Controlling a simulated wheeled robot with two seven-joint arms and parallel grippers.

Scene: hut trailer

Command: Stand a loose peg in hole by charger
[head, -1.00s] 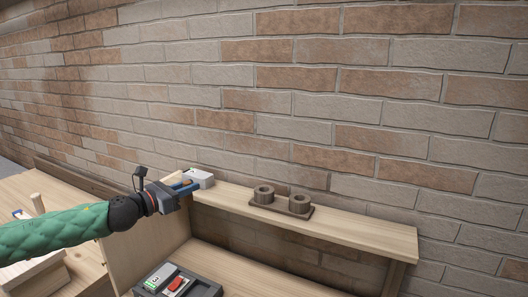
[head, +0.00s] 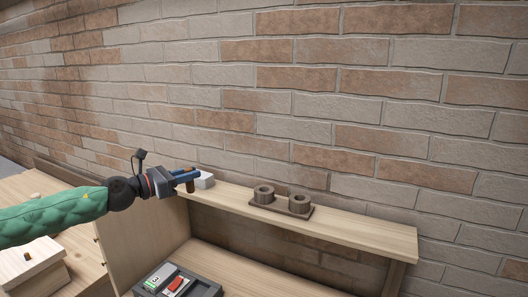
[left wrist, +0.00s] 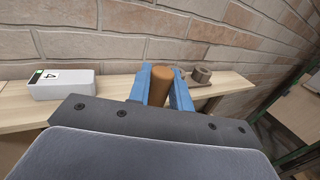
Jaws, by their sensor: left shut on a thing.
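My left gripper (head: 188,178) is shut on a brown round peg (left wrist: 161,84), above the left end of the wooden shelf. In the left wrist view, the holder (left wrist: 201,76) is partly hidden behind the right finger. My right gripper is out of view.
A white box (head: 205,180) stands on the shelf by the gripper; the left wrist view shows its label "4" (left wrist: 62,82). A pale wooden block (head: 30,268) lies lower left. The brick wall (head: 330,100) is close behind. The shelf's right half (head: 365,233) is clear.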

